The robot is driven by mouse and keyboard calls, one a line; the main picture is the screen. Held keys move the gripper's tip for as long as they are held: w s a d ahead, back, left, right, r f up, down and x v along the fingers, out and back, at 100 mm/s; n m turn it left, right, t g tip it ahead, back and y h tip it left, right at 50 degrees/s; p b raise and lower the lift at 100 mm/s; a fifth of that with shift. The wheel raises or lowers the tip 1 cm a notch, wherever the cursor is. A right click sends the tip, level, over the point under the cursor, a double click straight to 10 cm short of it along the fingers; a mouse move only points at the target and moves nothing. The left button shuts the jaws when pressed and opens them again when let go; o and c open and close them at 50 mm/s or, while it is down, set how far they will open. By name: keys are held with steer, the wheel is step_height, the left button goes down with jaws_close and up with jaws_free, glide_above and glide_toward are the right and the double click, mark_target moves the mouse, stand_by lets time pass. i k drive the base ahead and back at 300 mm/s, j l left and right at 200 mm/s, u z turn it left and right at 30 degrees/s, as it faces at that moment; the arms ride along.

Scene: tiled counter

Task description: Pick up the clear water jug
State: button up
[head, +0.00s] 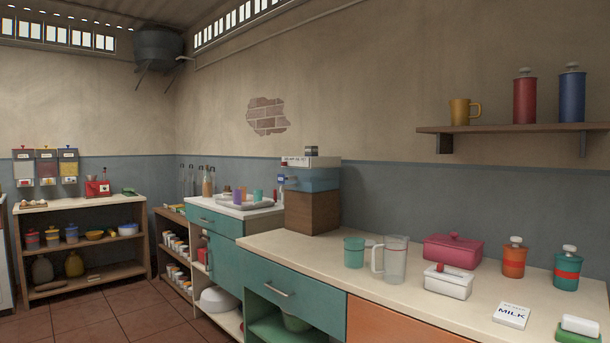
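The clear water jug (396,262) stands upright on the cream countertop, with its handle on its left side. It looks grey and see-through. A teal cup (354,252) stands just to its left, and a white lidded dish (447,281) stands to its right. A small flat item behind the jug and cup is partly hidden. My gripper is not in view in the head view.
A pink lidded box (453,248) sits behind the white dish. A water dispenser (312,193) stands back left. The counter (330,284) in front of the cup is clear.

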mark_target(395, 247)
steer(key=i+l+z, duration=0.15)
steer(key=i, duration=0.55)
steer(key=i+z, duration=0.15)
steer(key=i, duration=0.55)
